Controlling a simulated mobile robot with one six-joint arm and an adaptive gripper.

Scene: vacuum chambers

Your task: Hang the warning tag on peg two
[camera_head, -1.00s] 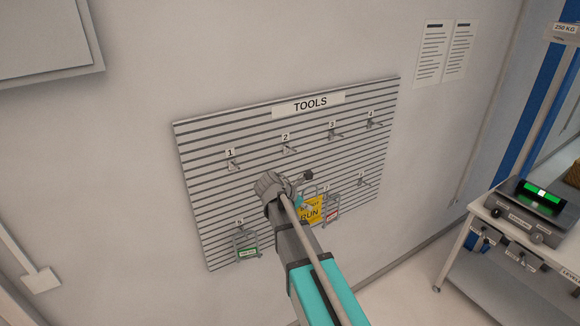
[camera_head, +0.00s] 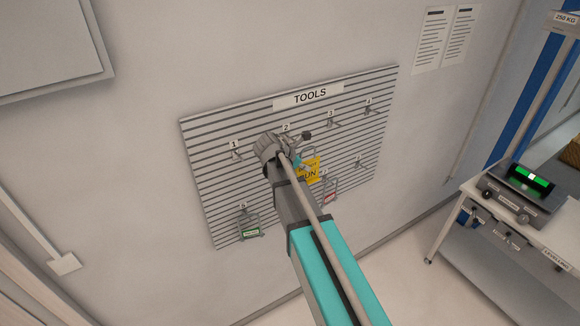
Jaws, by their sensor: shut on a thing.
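The yellow warning tag (camera_head: 312,171) with dark lettering ending in "UN" hangs in front of the tool board, partly hidden behind my arm. My gripper (camera_head: 300,160) is mostly hidden by the wrist; it is shut on the tag near its top. The tag is just below and to the right of the number 2 label (camera_head: 286,127). Peg two itself is hidden behind my wrist. Whether the tag touches the board or the peg cannot be told.
The slatted tool board (camera_head: 215,190) has several numbered pegs. Peg one (camera_head: 237,154) and peg three (camera_head: 332,124) are bare. A green-labelled tag (camera_head: 250,231) hangs lower left; a red-labelled tag (camera_head: 330,193) hangs close below right of the yellow tag. A bench (camera_head: 465,195) stands at right.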

